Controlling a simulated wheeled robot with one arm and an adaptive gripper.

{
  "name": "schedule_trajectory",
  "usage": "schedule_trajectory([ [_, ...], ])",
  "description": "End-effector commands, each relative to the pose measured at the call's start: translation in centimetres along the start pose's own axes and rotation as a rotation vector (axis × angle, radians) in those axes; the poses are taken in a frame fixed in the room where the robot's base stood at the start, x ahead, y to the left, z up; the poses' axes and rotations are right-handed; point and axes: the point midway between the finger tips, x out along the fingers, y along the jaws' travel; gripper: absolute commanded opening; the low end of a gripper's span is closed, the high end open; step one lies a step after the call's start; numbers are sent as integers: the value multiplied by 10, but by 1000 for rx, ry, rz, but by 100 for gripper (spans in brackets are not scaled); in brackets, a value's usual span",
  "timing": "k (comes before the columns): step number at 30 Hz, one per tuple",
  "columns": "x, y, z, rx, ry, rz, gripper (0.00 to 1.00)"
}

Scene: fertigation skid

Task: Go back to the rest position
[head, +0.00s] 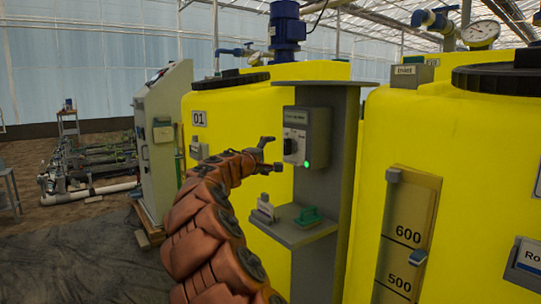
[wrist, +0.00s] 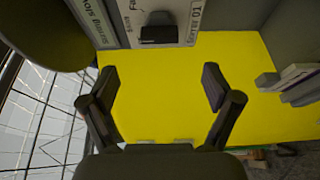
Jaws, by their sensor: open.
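My gripper (head: 272,154) is open and empty in the head view, at the end of my orange-brown arm. It is just left of a grey control box (head: 297,122) with a dark knob (head: 290,146) and a lit green lamp (head: 307,164). In the wrist view my gripper (wrist: 158,78) has its two fingers wide apart, with yellow tank surface (wrist: 160,95) between them. The control box (wrist: 180,18) with a black knob (wrist: 160,35) shows beyond the fingertips at the top. The gripper appears apart from the box.
The box is on a grey post (head: 338,190) between yellow tanks (head: 225,110). A small shelf (head: 290,235) below it holds a pale block (head: 264,208) and a green-handled item (head: 307,216). A grey cabinet (head: 160,150) stands left. Open floor lies at lower left.

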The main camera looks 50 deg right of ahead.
Motion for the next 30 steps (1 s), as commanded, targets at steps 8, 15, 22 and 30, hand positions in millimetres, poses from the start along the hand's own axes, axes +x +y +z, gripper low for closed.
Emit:
schedule_trajectory([
  [8, 0, 0, 0, 0, 0, 0, 89],
  [15, -13, 17, 8, 28, -21, -26, 89],
  [22, -71, 58, 51, 166, -112, -177, 89],
  [30, -164, 58, 97, 309, -194, -462, 89],
])
